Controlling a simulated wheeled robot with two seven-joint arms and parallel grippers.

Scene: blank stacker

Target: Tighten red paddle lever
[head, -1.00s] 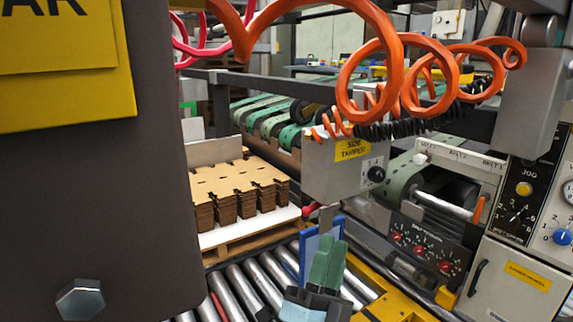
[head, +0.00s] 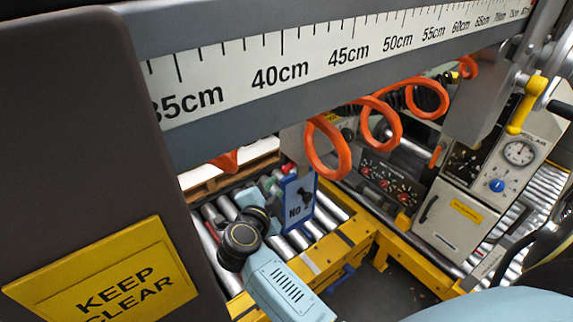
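A small red part (head: 289,168), probably the red paddle lever, shows just above the top edge of a blue-framed sign (head: 298,200). Most of it is hidden, so its angle cannot be told. My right gripper (head: 268,184) is beyond my dark wrist joint, over the rollers and just left of the sign. Its greenish fingers are close to the red part, a little below and left of it. They are small and partly covered; whether they touch it or are shut cannot be told. My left gripper is not in view.
A grey beam with a centimetre scale (head: 330,62) crosses the upper view. A dark panel with a "KEEP CLEAR" sign (head: 110,285) fills the left. Orange coiled hose (head: 325,150) hangs above the sign. Yellow rails (head: 375,222) edge the rollers; a control cabinet (head: 450,215) stands right.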

